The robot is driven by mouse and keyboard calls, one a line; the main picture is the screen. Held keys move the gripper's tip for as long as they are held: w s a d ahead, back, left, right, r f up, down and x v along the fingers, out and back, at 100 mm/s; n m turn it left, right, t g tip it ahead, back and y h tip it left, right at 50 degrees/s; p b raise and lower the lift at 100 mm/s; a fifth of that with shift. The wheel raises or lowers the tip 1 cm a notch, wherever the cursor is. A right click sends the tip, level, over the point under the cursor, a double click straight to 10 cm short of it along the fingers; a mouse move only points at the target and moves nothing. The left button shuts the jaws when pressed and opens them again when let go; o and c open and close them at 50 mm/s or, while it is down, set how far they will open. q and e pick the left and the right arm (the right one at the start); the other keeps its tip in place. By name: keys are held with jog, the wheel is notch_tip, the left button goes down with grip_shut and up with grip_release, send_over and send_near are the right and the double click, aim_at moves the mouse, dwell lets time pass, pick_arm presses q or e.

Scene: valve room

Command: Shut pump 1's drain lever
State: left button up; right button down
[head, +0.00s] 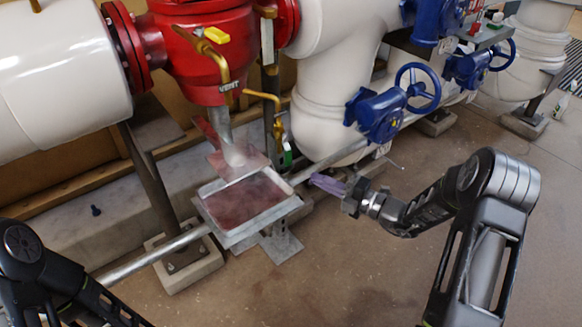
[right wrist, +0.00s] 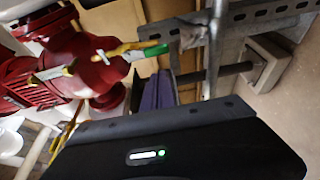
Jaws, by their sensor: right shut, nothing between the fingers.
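In the head view a red pump body (head: 205,55) stands at the top. A brass lever marked VENT (head: 215,62) with a yellow grip is on its front. To its right is a brass valve lever (head: 277,122) with a green grip (head: 287,157) at its lower end. I cannot read a drain label. In the right wrist view a yellow lever (right wrist: 122,50) with a green end lies just beyond my purple fingers. My right gripper (head: 318,181) is shut and empty, right of the green grip and apart from it. My left arm shows at lower left; its gripper is out of view.
A grey drip tray (head: 247,236) stands below the pump. A blue valve with a handwheel (head: 418,87) and thick white pipes (head: 325,110) are behind my right gripper. A steel strut (right wrist: 215,55) is close in the wrist view. The floor at lower middle is clear.

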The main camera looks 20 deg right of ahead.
aim_at(287, 150)
jog(key=shift+w+a, duration=0.1)
jog(key=shift+a, duration=0.05)
jog(key=b+x, duration=0.3)
jog(key=x, duration=0.6)
jog(key=shift+w+a, duration=0.2)
jog(key=shift+w, duration=0.1)
